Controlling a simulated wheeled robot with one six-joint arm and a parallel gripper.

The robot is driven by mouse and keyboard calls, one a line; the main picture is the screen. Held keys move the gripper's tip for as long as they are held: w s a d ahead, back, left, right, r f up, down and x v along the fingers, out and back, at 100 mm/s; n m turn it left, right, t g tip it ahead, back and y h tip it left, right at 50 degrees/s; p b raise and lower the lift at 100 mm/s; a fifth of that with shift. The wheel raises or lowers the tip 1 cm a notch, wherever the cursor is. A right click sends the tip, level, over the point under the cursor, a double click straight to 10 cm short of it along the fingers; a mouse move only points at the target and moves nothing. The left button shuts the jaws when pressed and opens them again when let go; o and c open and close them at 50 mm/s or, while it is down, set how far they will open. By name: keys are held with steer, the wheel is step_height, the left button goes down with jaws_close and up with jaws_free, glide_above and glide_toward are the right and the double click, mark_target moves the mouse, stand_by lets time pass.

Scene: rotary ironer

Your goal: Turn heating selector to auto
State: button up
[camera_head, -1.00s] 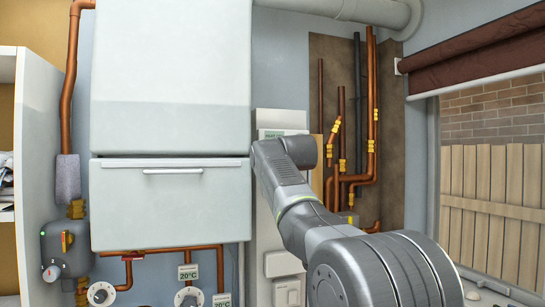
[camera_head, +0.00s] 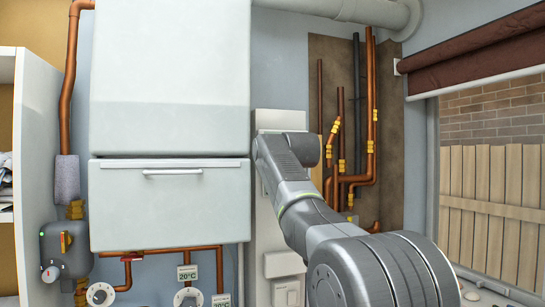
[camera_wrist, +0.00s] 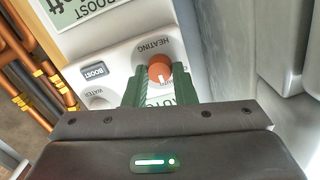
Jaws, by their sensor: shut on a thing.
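The heating selector (camera_wrist: 160,66) is a round copper-orange knob with a pale mark, under the HEATING label on a white control panel (camera_wrist: 120,55) in the wrist view. My gripper (camera_wrist: 159,77) has green fingers shut on the knob, one on each side. In the head view my arm covers the knob and the gripper; only the top of the panel (camera_head: 280,120) shows there.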

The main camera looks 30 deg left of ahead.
steer(key=shift+f, duration=0.1)
stand_by(0.3)
steer(key=o, duration=1)
steer(key=b+v, duration=0.5)
steer(key=v, duration=0.8)
steer(key=shift+s+d, duration=0.2)
steer(key=shift+d, duration=0.1)
steer(key=p+x, duration=0.5)
steer(key=x, duration=0.8)
steer(key=shift+w+a, duration=0.25)
steer(key=shift+a, duration=0.1)
